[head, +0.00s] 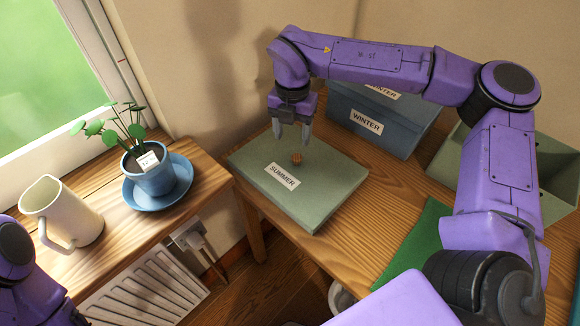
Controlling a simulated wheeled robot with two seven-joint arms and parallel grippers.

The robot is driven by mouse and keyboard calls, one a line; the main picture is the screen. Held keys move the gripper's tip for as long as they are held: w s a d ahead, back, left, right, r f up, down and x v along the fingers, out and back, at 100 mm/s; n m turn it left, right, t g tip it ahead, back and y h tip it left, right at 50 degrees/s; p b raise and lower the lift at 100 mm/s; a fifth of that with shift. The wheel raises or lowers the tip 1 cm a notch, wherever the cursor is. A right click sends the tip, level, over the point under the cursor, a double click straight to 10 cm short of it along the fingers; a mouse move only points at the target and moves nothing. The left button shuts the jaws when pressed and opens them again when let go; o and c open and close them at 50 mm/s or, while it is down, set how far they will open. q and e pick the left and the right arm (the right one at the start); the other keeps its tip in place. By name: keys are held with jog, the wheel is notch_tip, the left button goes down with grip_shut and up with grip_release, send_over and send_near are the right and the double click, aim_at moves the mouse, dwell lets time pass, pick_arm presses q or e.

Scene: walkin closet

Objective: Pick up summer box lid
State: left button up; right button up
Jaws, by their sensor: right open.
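The summer box lid (325,190) is a flat sage-green lid with a white SUMMER label and a small round wooden knob (297,158) near its middle. It lies on the wooden table at the table's left end. My right gripper (292,136) is open and empty, pointing down above the lid, with its fingertips close to the knob; I cannot tell the exact gap. An open sage-green box (557,160) stands at the right, partly hidden behind my right arm. My left gripper is out of view; only part of the left arm shows at the lower left.
A blue WINTER box (392,143) with its lid stands behind the lid, near the wall. A green cloth or sheet (414,243) lies on the table (345,255). On the left bench are a cream pitcher (62,212) and a blue potted plant (153,180).

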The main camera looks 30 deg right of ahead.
aim_at(298, 158)
jog(key=f, duration=0.2)
jog(key=d+f+p, duration=0.1)
jog(key=f, duration=0.4)
jog(key=shift+s+d+f+p, duration=0.2)
jog(key=shift+d+f+p, duration=0.05)
jog(key=shift+f+p, duration=0.1)
jog(key=shift+f, duration=0.15)
grip_shut()
